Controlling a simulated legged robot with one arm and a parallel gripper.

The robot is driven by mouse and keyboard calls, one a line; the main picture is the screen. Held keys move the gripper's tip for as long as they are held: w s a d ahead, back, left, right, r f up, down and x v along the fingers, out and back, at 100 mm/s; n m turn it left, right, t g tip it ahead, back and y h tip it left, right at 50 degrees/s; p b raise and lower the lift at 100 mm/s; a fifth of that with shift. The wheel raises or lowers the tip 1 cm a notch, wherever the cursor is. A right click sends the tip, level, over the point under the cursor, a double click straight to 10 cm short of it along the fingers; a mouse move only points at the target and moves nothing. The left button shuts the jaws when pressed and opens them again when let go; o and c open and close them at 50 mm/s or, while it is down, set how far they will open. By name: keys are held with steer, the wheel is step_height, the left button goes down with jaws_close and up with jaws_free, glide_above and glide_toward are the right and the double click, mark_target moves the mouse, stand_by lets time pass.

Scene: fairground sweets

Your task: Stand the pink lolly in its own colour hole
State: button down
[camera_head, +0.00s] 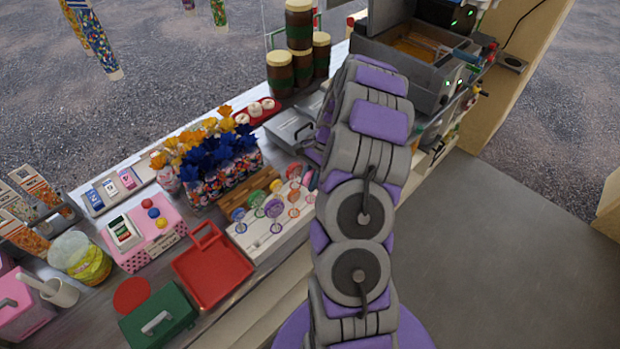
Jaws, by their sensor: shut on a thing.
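A white lolly board (250,241) lies on the counter, left of my arm, with coloured ring-marked holes. Several round lollies stand at it, among them a blue one (238,214), a purple one (274,207) and a green one (257,198). A pink lolly head (308,178) shows at the board's right side, close against the left edge of my arm; its stick is not clear. My arm bends over the counter and hides its own end, so my gripper is not seen. I cannot tell whether the pink lolly is held or stands in a hole.
A red tray (213,268) and a green box (160,322) lie left of the board. Wrapped bunches with blue tops (220,160) stand behind it. Stacked brown jars (299,35) and a fryer (405,55) stand farther back. Open floor (500,240) lies right.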

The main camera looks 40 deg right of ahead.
steer(key=shift+f, duration=0.15)
steer(key=shift+f, duration=0.95)
steer(key=shift+c, duration=1.7)
jaws_free()
steer(key=shift+r, duration=0.1)
steer(key=shift+r+p, duration=2.4)
steer(key=shift+r, duration=2)
